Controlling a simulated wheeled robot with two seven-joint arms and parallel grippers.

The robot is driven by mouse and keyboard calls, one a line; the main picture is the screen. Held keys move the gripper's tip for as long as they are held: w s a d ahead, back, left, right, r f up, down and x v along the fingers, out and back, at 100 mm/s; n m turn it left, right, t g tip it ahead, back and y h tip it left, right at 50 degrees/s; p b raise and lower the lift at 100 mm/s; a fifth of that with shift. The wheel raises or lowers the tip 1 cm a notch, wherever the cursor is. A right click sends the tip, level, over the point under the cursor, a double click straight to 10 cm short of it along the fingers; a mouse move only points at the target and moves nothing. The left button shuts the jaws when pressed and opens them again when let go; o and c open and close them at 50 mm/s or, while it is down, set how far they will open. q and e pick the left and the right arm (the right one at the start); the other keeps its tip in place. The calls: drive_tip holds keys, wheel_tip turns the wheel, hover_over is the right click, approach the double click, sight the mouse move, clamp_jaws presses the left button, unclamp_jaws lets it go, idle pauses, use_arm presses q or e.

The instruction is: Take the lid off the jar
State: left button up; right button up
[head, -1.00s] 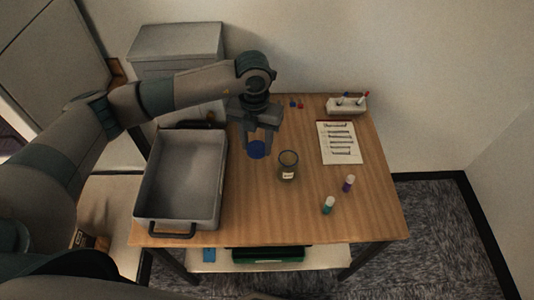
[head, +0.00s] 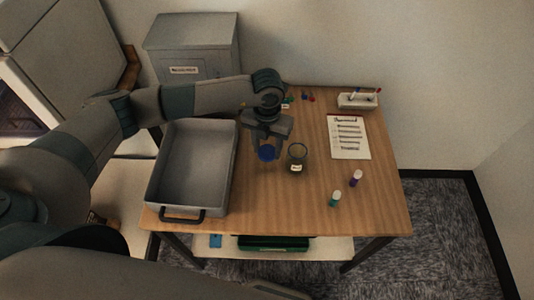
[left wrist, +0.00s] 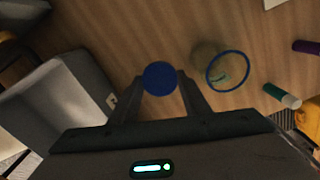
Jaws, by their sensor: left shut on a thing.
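The jar (head: 297,160) is a clear, open-topped container with a pale label, standing upright on the table. In the left wrist view the jar (left wrist: 228,70) shows a blue ring at its open mouth. The round blue lid (head: 267,153) is off the jar, a little to its left. My left gripper (head: 266,148) is shut on the lid and holds it just beside the jar. In the left wrist view the lid (left wrist: 160,78) sits between the two fingertips. How high it is above the table I cannot tell. My right gripper is not in view.
A grey tray (head: 210,188) with a handle stands left of the lid. A printed sheet (head: 348,137) and a marker holder (head: 358,100) are at the back right. The front middle of the table (head: 275,212) is clear.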

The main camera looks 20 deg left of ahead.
sight(267, 152)
use_arm(q)
drive_tip(key=shift+f, duration=0.55)
wheel_tip(267, 152, down, 2)
drive_tip(key=shift+p, duration=0.5)
drive_tip(key=shift+f, duration=0.3)
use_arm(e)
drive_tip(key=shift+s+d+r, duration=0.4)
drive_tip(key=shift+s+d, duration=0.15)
use_arm(q)
drive_tip(key=shift+f, duration=0.15)
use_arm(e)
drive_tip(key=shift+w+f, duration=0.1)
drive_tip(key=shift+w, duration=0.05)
use_arm(q)
drive_tip(key=o, duration=1.2)
drive_tip(key=shift+c, duration=0.2)
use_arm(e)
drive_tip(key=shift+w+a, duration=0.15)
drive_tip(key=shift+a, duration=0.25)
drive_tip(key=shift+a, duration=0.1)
